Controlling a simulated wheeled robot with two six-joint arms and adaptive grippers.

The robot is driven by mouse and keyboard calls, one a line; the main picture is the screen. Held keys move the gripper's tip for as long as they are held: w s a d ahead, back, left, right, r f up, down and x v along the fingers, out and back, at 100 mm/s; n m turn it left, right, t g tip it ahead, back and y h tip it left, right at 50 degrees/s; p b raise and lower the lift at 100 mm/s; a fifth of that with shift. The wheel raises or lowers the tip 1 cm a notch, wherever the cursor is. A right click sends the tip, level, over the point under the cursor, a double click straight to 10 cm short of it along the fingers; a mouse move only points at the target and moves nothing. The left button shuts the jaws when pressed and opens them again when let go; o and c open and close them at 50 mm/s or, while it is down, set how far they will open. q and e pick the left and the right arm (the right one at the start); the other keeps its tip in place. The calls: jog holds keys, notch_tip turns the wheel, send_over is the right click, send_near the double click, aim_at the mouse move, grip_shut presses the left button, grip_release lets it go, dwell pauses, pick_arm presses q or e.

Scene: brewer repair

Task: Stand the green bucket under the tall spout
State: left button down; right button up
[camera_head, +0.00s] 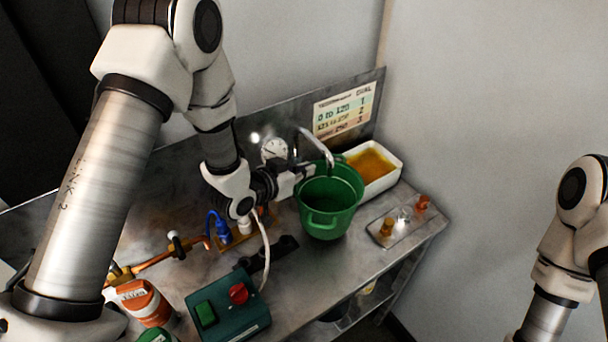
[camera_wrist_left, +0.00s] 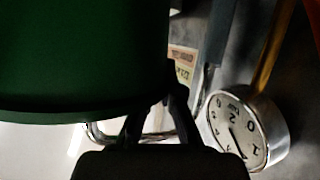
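The green bucket (camera_head: 328,222) stands upright, with its open top up, toward the back of the metal bench. The tall curved spout (camera_head: 318,143) arches over it, and its tip shows against the bucket's opening. My left gripper (camera_head: 300,176) is at the bucket's left rim and looks shut on its wall. In the left wrist view the dark green bucket (camera_wrist_left: 80,60) fills the upper left, right by the dark fingers (camera_wrist_left: 158,115). The bucket hides part of the fingertips. Whether its base touches the bench is hard to tell. My right gripper is out of view.
A white tub of amber liquid (camera_head: 372,163) is close behind the bucket. A tray with small knobs (camera_head: 396,229) lies to its right. A round gauge (camera_head: 274,150) is behind my gripper. A green switch box (camera_head: 228,305) and an orange-and-white can (camera_head: 144,303) stand at the front.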

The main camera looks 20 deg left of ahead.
aim_at(305, 181)
pick_arm(q)
notch_tip(305, 181, down, 3)
jog(key=shift+d+r+p, duration=0.1)
jog(key=shift+p, duration=0.65)
jog(key=shift+w+f, duration=0.1)
jog(key=shift+f, duration=0.2)
jog(key=c, duration=1.8)
grip_release()
jog(key=shift+f, duration=0.2)
jog(key=o, duration=0.5)
jog(key=shift+r, duration=0.1)
